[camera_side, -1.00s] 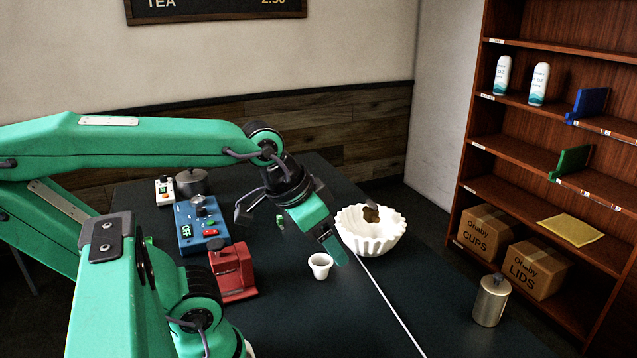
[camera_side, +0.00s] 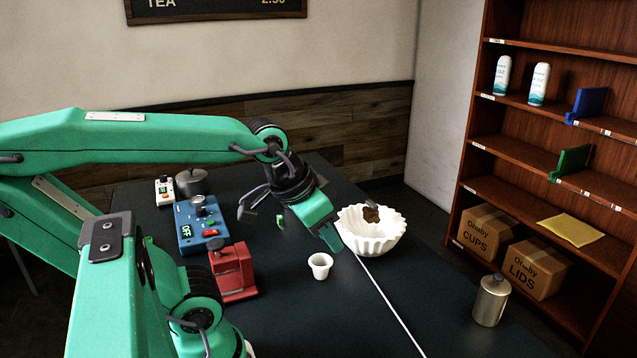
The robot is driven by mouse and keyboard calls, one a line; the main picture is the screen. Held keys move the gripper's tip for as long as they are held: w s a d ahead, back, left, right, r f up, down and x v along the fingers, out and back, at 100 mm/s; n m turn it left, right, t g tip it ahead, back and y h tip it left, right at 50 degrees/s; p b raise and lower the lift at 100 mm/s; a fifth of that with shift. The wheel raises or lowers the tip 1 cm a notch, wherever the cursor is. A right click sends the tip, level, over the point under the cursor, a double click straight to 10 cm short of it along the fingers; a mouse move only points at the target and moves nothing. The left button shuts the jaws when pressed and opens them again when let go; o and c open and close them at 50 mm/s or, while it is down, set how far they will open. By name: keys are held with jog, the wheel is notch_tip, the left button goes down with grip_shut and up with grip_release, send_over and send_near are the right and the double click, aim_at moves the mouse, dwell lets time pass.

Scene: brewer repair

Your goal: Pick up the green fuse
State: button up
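My gripper (camera_side: 327,237) is above the dark table, in front of the left rim of the white fluted bowl, pointing down and to the right. Its green jaw is seen from the side, so I cannot tell whether it is open or shut. A small green piece (camera_side: 281,222) shows just left of the gripper. It may be the green fuse, but it is too small to be sure. Nothing is visible hanging from the fingertips.
The white fluted bowl (camera_side: 371,244) holds a brown lump. A small white cup (camera_side: 320,267) stands below the gripper. A red clamp-like device (camera_side: 232,272), a blue switch box (camera_side: 203,235) and a dark lidded pot (camera_side: 191,181) stand left. The table's right edge is close by.

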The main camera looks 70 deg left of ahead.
jog(key=w+a+n+g+y, duration=0.1)
jog(key=w+a+n, duration=0.5)
jog(key=w+a, duration=0.3)
jog(key=n+g+y, duration=0.1)
jog(key=n+g, duration=0.2)
jog(key=n, duration=1)
send_over(279, 217)
jog(key=d, duration=0.1)
jog(key=s+d+f+x, duration=0.1)
jog(key=s+d+x, duration=0.15)
jog(key=x, duration=1.35)
jog(key=shift+s+d+x, duration=0.1)
jog(key=shift+s+x, duration=0.05)
jog(key=shift+x, duration=1.8)
jog(key=shift+s+d+x, duration=0.1)
jog(key=shift+s+x, duration=0.05)
jog(key=shift+x, duration=1.8)
jog(key=shift+f, duration=0.1)
grip_shut()
